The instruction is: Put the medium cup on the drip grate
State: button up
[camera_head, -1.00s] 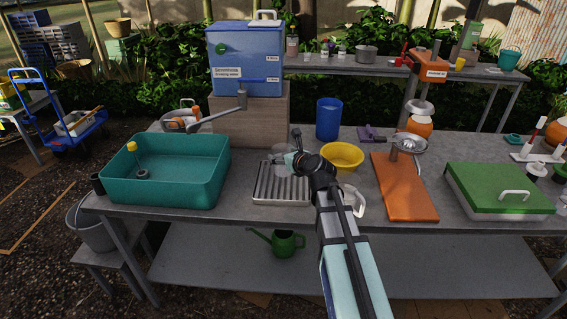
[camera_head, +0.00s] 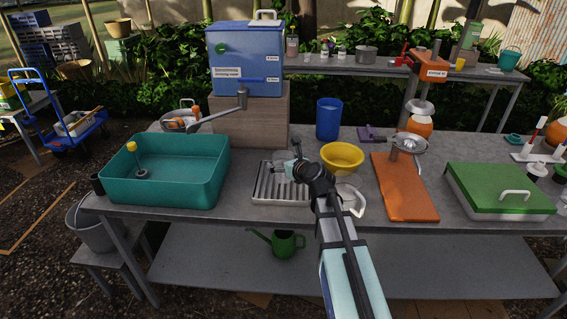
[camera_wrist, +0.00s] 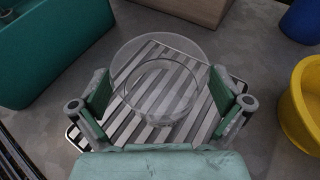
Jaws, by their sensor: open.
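The drip grate (camera_head: 270,190) is a slatted metal tray on the grey table, right of the teal basin. It also fills the middle of the wrist view (camera_wrist: 73,133). A clear, see-through cup (camera_wrist: 160,62) stands over the grate, between the two green-padded fingers of my gripper (camera_wrist: 165,98). In the head view the cup (camera_head: 281,159) is partly hidden by my gripper (camera_head: 293,166). The fingers are open, with gaps beside the cup. I cannot tell for certain whether its base rests on the slats.
The teal basin (camera_head: 190,183) is close on the left and a yellow bowl (camera_head: 342,168) on the right. The blue dispenser (camera_head: 245,62) with its tap stands behind the grate.

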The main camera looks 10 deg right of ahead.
jog(key=v, duration=1.2)
jog(key=shift+r, duration=0.2)
